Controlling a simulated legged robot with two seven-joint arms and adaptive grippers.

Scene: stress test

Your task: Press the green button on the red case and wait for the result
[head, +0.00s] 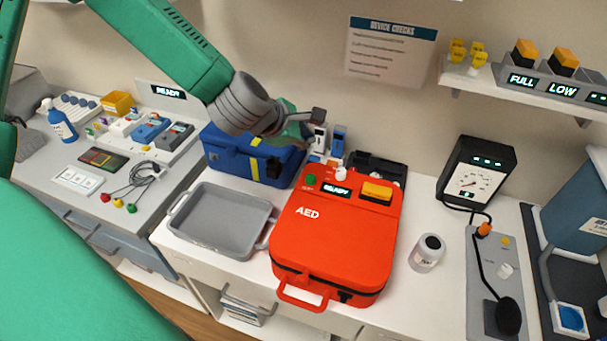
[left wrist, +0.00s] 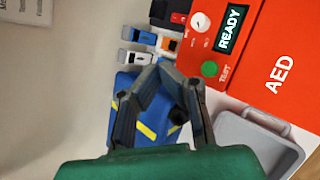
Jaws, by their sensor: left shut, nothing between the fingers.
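The red AED case (head: 330,240) lies on the white counter in the middle of the head view. Its green button (head: 310,180) is near the top left corner of its face, beside a display (head: 336,189) reading READY. In the left wrist view the green button (left wrist: 209,69), labelled TEST, the display (left wrist: 232,28) and the red case (left wrist: 275,65) show at the upper right. My left gripper (head: 312,122) is shut and empty, above and behind the button, apart from it. Its fingers (left wrist: 166,72) are left of the button in the wrist view. My right gripper is not in view.
A blue case (head: 235,160) stands behind a grey tray (head: 220,222), left of the red case. A black gauge (head: 477,172) and a shelf (head: 530,100) with labelled displays are farther right.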

